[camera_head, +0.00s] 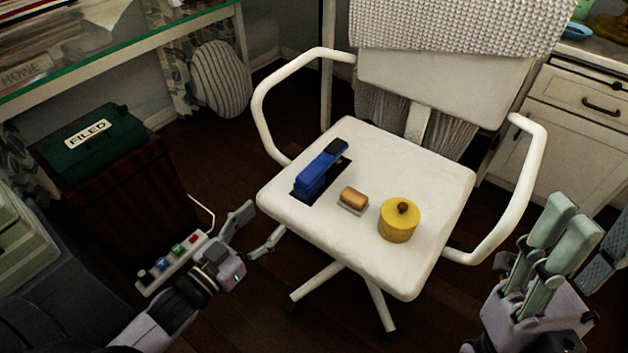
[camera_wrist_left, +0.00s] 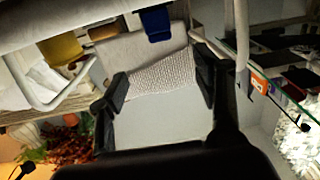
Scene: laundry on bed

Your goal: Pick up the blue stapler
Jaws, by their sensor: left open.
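The blue stapler (camera_head: 321,169) lies on the left part of the white chair seat (camera_head: 380,150), on its black base. It also shows at the top edge of the left wrist view (camera_wrist_left: 156,22), partly cut off. My left gripper (camera_head: 254,231) is open and empty, left of and below the seat's front left edge in the head view, apart from the stapler. Its two dark fingers are spread in the left wrist view (camera_wrist_left: 160,88). My right gripper (camera_head: 556,232) is at the lower right, away from the stapler; its opening is unclear.
A small brown-topped block (camera_head: 353,199) and a yellow lidded pot (camera_head: 399,221) sit right of the stapler. White armrests (camera_head: 262,110) flank the seat. A green box (camera_head: 92,143) and a power strip (camera_head: 172,263) are at the left.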

